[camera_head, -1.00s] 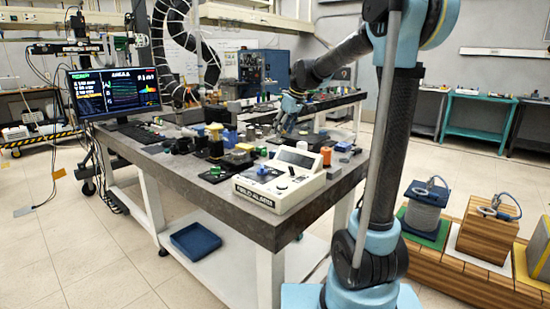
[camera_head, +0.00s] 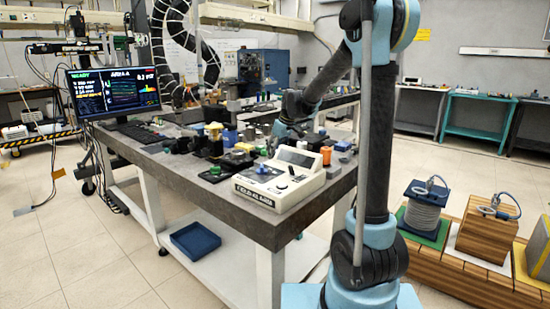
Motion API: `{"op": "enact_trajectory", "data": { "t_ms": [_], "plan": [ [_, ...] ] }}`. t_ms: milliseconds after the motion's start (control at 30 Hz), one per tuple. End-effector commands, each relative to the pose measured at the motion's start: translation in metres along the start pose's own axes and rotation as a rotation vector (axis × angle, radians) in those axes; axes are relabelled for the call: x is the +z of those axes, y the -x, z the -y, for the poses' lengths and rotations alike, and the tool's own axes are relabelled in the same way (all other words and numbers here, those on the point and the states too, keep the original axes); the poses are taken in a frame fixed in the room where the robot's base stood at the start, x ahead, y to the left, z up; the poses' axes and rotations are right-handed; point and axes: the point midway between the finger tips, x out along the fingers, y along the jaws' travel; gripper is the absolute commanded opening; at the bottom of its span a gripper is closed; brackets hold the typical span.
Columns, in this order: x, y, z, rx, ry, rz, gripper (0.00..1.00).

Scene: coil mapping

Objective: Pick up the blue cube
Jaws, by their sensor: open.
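Two small blue blocks show on the grey workbench (camera_head: 225,212). One blue block (camera_head: 230,137) stands toward the back, left of my gripper, and another blue block (camera_head: 343,146) lies near the right edge. I cannot tell which is the blue cube. My gripper (camera_head: 276,148) points down over the bench, behind the cream-coloured device, between the two blocks. It is open, and no object shows in it. Its fingertips are small and partly lost among the items around them.
The cream-coloured device (camera_head: 283,184) with a blue knob stands at the front right. An orange cylinder (camera_head: 326,155) is beside it. Several dark blocks and parts crowd the bench middle. A monitor (camera_head: 113,91) stands at the left. A blue tray (camera_head: 195,240) lies on the lower shelf.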

Motion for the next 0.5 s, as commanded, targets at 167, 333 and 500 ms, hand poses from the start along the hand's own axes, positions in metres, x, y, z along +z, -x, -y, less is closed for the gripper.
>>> {"op": "enact_trajectory", "data": {
  "t_ms": [167, 333, 500],
  "plan": [
    [0.0003, -0.003, 0.0002, 0.0, 0.0, 0.0, 0.57],
    [0.0003, -0.0028, 0.0001, 0.0, 0.0, 0.0, 0.41],
    [0.0004, -0.0027, -0.0002, 0.0, 0.0, 0.0, 0.09]
  ]
}}
